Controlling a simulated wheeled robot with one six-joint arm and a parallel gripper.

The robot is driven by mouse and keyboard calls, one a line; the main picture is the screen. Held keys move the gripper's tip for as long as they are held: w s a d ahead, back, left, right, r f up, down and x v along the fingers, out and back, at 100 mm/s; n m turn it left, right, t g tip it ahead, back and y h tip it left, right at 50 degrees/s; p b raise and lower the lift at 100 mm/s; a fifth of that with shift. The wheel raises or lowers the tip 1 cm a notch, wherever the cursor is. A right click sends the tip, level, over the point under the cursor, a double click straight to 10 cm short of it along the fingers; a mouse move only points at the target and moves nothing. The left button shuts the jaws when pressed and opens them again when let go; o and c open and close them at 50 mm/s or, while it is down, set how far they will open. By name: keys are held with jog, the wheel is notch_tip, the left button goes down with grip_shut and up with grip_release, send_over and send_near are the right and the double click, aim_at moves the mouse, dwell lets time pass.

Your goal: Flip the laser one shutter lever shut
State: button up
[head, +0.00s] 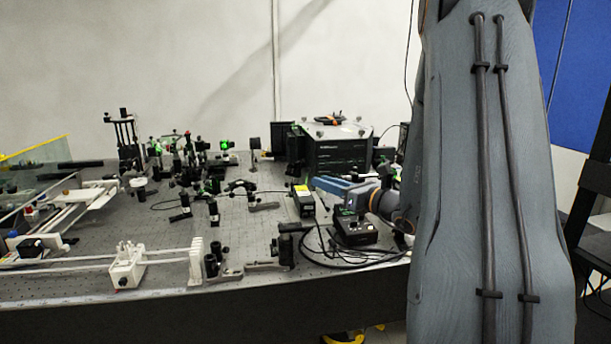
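My gripper (325,184) is blue and small in the head view, reaching in from the right over the bench, pointing left. I cannot tell whether its fingers are apart. A small black box with a yellow label (302,190) stands just left of the fingertips. A larger black housing (338,150) stands behind the gripper. I cannot tell which of these is laser one. No shutter lever can be made out at this size, and my arm hides part of the right side.
The optical bench (110,235) carries many small mounts. A black control box (355,228) with cables sits below the gripper. A white rail with a carriage (127,266) runs along the front left. A glass panel (45,160) stands at the far left.

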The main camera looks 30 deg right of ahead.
jog(key=p+x, duration=0.1)
jog(key=x, duration=0.6)
jog(key=shift+s+a+p, duration=0.1)
jog(key=shift+a+p, duration=0.05)
jog(key=shift+p, duration=0.15)
grip_shut()
